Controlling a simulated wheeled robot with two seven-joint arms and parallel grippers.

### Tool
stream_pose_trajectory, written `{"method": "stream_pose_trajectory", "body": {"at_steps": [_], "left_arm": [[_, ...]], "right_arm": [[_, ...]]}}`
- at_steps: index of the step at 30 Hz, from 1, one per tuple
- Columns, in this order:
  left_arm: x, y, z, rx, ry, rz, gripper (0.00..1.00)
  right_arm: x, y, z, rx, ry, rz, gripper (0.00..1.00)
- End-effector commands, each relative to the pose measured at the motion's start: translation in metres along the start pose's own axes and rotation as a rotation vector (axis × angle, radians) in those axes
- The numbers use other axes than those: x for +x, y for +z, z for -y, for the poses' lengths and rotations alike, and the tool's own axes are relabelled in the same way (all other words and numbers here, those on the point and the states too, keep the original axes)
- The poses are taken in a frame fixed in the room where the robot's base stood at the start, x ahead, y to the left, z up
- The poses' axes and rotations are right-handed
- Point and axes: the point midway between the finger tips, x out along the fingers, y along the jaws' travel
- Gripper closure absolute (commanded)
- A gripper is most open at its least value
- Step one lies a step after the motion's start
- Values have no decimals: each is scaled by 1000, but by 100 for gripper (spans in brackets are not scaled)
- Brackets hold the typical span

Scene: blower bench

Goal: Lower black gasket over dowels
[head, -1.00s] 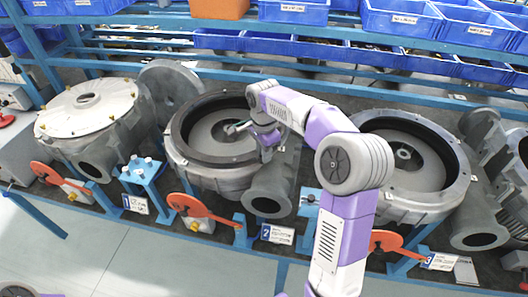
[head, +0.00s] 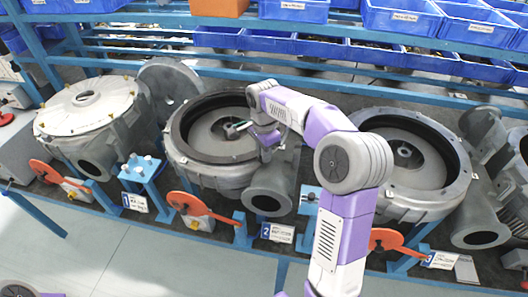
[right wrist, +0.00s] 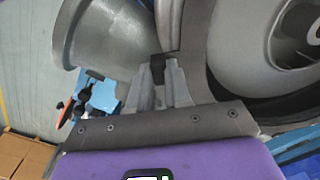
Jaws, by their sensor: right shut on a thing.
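The black gasket (head: 178,132) is a thin dark ring along the rim of the middle blower housing (head: 205,176). It surrounds the grey opening. Its right part is hidden behind my right arm, and I cannot tell whether it touches the rim all round. My right gripper (head: 268,143) is at the right side of this housing, above its outlet pipe. In the right wrist view my right gripper (right wrist: 158,82) is shut on a small black part of the gasket (right wrist: 158,66). I cannot make out the dowels. My left gripper is out of view.
A lidded housing (head: 88,105) stands to the left and another open housing (head: 420,205) to the right. Orange-handled clamps (head: 190,205) line the front edge. A blue stand with white pegs (head: 143,172) is at left front. Blue bins (head: 400,18) fill the back shelf.

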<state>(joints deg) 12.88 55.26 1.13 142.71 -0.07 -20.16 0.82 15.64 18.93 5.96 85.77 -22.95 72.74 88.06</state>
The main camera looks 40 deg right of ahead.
Motion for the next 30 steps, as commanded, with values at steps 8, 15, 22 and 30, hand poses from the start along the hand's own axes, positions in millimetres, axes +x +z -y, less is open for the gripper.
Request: {"method": "stream_pose_trajectory", "body": {"at_steps": [8, 15, 22, 30], "left_arm": [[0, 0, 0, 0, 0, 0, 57], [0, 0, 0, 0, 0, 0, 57], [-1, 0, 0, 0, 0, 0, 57], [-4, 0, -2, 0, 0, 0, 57]], "right_arm": [[0, 0, 0, 0, -1, 0, 53], [0, 0, 0, 0, 0, 0, 53], [-26, 0, 1, 0, -5, -1, 53], [-67, 0, 1, 0, -2, -1, 53]]}}
